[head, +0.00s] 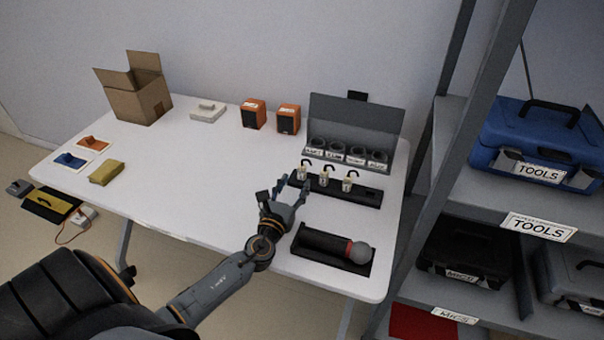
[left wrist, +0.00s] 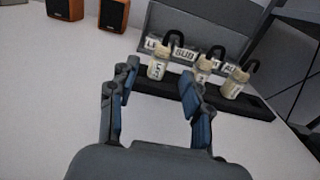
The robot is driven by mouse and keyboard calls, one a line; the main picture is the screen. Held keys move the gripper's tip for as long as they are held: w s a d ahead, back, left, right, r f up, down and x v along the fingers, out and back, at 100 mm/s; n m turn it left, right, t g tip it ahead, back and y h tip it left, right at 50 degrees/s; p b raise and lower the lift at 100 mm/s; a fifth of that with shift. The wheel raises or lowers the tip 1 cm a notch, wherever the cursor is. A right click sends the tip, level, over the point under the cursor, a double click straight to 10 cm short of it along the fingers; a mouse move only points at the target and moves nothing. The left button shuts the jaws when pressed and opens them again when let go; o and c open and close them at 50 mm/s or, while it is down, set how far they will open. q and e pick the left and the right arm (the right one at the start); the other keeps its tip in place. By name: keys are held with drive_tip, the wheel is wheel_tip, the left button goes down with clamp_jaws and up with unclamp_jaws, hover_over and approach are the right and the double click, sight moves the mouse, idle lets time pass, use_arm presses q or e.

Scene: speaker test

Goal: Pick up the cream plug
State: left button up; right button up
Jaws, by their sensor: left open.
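Three cream plugs with dark curved cables stand upright in a row in a black holder (head: 371,196). In the head view they are the left plug (head: 303,174), the middle plug (head: 325,180) and the right plug (head: 347,185). The left wrist view shows the left plug (left wrist: 159,66), the middle plug (left wrist: 203,70) and the right plug (left wrist: 235,82). My left gripper (head: 284,187) is open and empty, just left of the holder. In the left wrist view its fingers (left wrist: 160,78) point toward the left plug, with nothing between them. My right gripper is not in view.
A grey case (head: 355,112) with labelled round slots stands behind the plugs. A microphone (head: 358,252) lies in a black tray in front. Two orange speakers (head: 253,115) stand at the back. A metal shelf (head: 437,200) rises at the right. The middle of the white table is clear.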

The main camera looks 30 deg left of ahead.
sight(300, 173)
use_arm(q)
drive_tip(key=x, duration=0.5)
drive_tip(key=shift+w, duration=0.1)
clamp_jaws()
